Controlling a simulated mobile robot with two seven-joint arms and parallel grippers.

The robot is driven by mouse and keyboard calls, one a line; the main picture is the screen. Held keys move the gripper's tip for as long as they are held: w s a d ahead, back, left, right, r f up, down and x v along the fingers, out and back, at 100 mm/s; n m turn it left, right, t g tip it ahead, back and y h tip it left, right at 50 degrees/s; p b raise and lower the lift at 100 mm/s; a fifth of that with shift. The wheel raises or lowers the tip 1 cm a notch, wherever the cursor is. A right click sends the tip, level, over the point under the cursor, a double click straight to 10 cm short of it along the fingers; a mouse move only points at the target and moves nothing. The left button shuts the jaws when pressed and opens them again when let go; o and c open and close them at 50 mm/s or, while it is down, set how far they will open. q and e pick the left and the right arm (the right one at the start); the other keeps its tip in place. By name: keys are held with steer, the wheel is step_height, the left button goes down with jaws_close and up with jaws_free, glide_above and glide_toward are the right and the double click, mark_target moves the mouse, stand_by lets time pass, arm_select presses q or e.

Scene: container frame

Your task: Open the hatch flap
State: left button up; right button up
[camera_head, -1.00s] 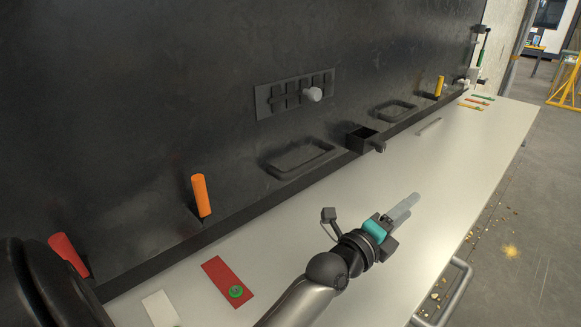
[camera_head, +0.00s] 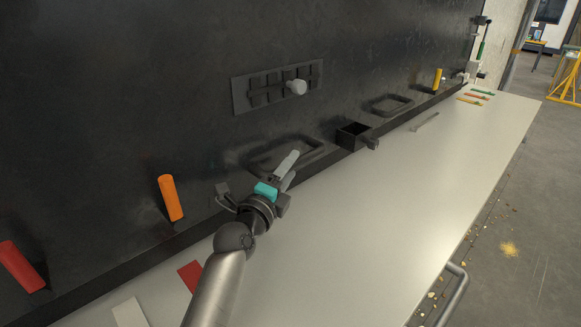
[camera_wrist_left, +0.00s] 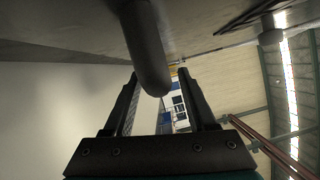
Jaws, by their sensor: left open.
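My left gripper (camera_head: 291,168) is open and empty at the black wall, in front of a dark raised rectangular frame (camera_head: 316,143), which it partly covers. I cannot tell for certain whether this frame or a similar one (camera_head: 388,104) farther right is the hatch flap. In the left wrist view, the gripper (camera_wrist_left: 160,82) has its two fingers apart. A dark, round-ended bar (camera_wrist_left: 148,45) comes down from the top edge and ends in line with the gap between them. I cannot tell whether it touches them. My right gripper is out of view.
A slotted plate with a pale knob (camera_head: 297,87) is on the wall above. An open black box (camera_head: 352,135) juts out to the right. Orange (camera_head: 171,198), red (camera_head: 20,266) and yellow (camera_head: 437,81) handles stand along the wall. The white table (camera_head: 400,190) is mostly clear.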

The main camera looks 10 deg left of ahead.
arm_select(q)
steer(key=shift+x, duration=1.3)
jaws_close()
stand_by(0.5)
